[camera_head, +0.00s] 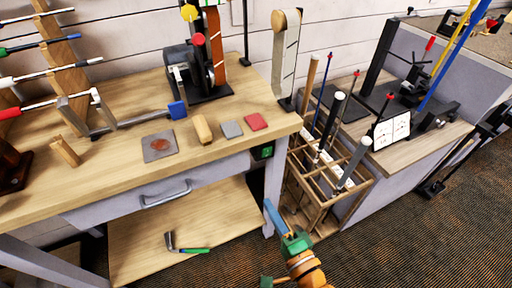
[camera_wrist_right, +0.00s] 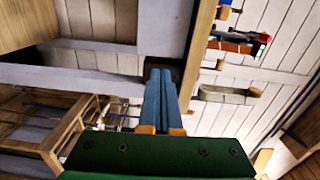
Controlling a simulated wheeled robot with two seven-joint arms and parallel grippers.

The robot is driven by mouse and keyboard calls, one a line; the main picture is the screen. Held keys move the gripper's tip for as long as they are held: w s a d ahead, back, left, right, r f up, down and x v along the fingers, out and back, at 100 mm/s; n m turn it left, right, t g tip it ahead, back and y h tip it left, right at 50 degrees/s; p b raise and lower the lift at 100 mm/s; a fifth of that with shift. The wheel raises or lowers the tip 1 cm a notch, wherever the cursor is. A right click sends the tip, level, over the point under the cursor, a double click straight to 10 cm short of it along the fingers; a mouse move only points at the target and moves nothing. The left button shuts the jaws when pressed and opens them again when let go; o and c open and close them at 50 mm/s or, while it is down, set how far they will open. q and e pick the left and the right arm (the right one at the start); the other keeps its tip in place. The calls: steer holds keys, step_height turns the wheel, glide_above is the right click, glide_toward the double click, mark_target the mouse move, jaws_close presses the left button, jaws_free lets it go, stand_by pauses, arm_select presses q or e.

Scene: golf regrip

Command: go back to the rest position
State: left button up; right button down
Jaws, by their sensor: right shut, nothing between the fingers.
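My right gripper (camera_head: 269,204) is at the lower middle of the head view, in front of the workbench's right front leg and beside the wooden club rack. Its blue fingers lie together with nothing between them, above its green body. In the right wrist view the same gripper (camera_wrist_right: 158,74) shows its blue fingers side by side, pointing away from the camera. My left gripper is in neither view.
The wooden workbench (camera_head: 105,173) has a drawer and a lower shelf (camera_head: 225,215) holding a green-handled tool (camera_head: 194,250). The wooden club rack (camera_head: 318,205) holds several clubs right of the gripper. A second bench (camera_head: 395,150) stands further right. Dark carpet (camera_head: 400,245) at lower right is largely clear.

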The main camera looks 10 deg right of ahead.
steer(key=s+d+f+n+g+h+p, duration=0.1)
steer(key=s+d+f+n+g, duration=0.2)
steer(key=f, duration=0.7)
steer(key=s+d+f+n+g+h+p, duration=0.1)
steer(key=s+f+n+g, duration=0.25)
steer(key=f+n, duration=0.4)
steer(key=s+d+f+n+g+h+p, duration=0.1)
steer(key=s+d+f+n+g, duration=0.2)
steer(key=s+f, duration=0.3)
steer(key=s+d+f+n+g+h+p, duration=0.1)
steer(key=s+f+g, duration=0.5)
steer(key=s, duration=0.9)
steer(key=d+f+n+h, duration=0.1)
steer(key=d+n, duration=0.1)
steer(key=d, duration=0.1)
steer(key=shift+d+f+h, duration=0.15)
steer(key=shift+d+h, duration=0.05)
steer(key=shift+h, duration=0.1)
steer(key=shift+g, duration=0.25)
